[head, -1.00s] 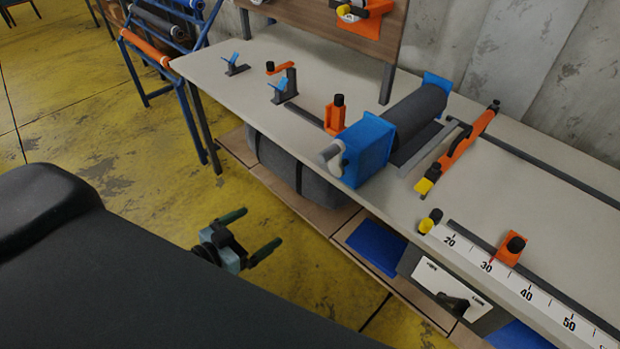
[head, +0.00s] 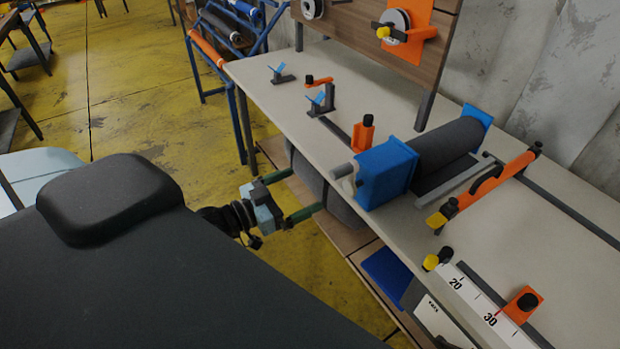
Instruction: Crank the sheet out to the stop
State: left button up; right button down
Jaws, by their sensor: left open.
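A dark grey roll of sheet (head: 447,148) lies across the bench between blue end blocks. The near blue block (head: 385,172) carries a light grey crank handle (head: 343,171) on its left side, over the bench's front edge. A grey bar (head: 455,179) lies at the roll's right side. My left gripper (head: 314,197) is open and empty, its two green fingers pointing right. It is in front of the bench, below and left of the crank handle in the picture, apart from it. My right gripper is not in view.
An orange bar with a yellow knob (head: 487,188) crosses the bench right of the roll. A ruler (head: 470,293) runs along the front edge, beside an orange block (head: 520,304). Small blue-topped stands (head: 322,103) and an orange clamp (head: 363,134) stand left. A board rises behind.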

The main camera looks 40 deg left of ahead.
aim_at(332, 176)
pick_arm(q)
jog(key=b+x, duration=0.3)
jog(key=x, duration=0.6)
jog(key=shift+w+d, duration=0.2)
jog(key=shift+w, duration=0.1)
jog(key=shift+x, duration=1.15)
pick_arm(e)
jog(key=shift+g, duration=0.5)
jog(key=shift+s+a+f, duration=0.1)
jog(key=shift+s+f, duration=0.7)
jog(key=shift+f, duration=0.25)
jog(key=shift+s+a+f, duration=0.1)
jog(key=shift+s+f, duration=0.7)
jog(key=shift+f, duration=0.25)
pick_arm(q)
jog(key=shift+s, duration=0.1)
jog(key=c, duration=1.9)
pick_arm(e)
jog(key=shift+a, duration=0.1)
